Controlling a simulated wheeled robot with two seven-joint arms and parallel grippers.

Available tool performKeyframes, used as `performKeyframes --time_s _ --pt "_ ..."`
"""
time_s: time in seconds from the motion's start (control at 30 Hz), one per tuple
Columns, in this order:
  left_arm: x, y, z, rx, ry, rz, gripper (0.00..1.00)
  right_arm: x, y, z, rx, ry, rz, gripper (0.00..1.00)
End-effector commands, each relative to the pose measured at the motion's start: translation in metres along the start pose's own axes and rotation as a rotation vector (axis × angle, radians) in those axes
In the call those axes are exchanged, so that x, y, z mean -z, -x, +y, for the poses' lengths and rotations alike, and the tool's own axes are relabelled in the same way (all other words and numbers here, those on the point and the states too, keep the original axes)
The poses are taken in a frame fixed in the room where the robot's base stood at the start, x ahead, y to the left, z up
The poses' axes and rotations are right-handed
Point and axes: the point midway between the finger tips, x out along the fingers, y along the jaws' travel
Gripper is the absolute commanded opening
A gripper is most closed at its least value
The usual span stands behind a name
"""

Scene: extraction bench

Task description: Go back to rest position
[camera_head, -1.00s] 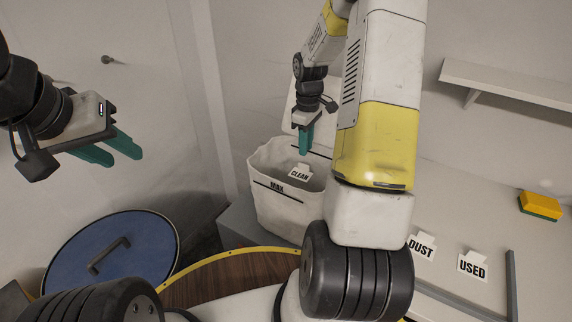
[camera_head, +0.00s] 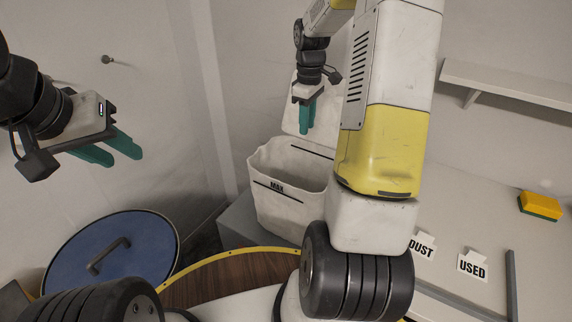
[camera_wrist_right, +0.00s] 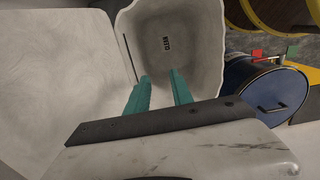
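My right gripper (camera_head: 306,124) hangs over the white bin (camera_head: 290,205) marked MAX. Its teal fingers point down and are apart and empty; the right wrist view also shows the open fingers (camera_wrist_right: 160,88) over the bin. A small CLEAN tag (camera_wrist_right: 166,43) lies inside the bin, seen in the right wrist view. The bin's front wall hides it from the head view. My left gripper (camera_head: 120,157) is at the left in the air, fingers apart, with nothing between them.
A blue lidded drum (camera_head: 110,255) stands at the lower left. On the right bench are a DUST tag (camera_head: 421,246), a USED tag (camera_head: 472,264) and a yellow-green sponge (camera_head: 540,206). A wall shelf (camera_head: 510,88) is above.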

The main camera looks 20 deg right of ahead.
Motion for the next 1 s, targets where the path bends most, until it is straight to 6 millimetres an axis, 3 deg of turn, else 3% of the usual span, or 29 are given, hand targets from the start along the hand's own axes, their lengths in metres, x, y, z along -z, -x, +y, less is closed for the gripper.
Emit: performKeyframes --time_s 0.3,0.47,0.7,1.0 --pt "0.0 0.0 0.0 0.0 0.0 0.0 0.36 0.0 0.002 -0.001 -0.002 -0.002 0.001 0.28" --pt "0.0 0.0 0.0 0.0 0.0 0.0 0.36 0.0 0.027 -0.019 -0.033 -0.047 0.029 0.28" --pt "0.0 0.0 0.0 0.0 0.0 0.0 0.36 -0.009 0.096 -0.088 -0.11 -0.228 0.156 0.28" --pt "0.0 0.0 0.0 0.0 0.0 0.0 0.36 -0.041 0.144 -0.183 -0.123 -0.476 0.376 0.28"
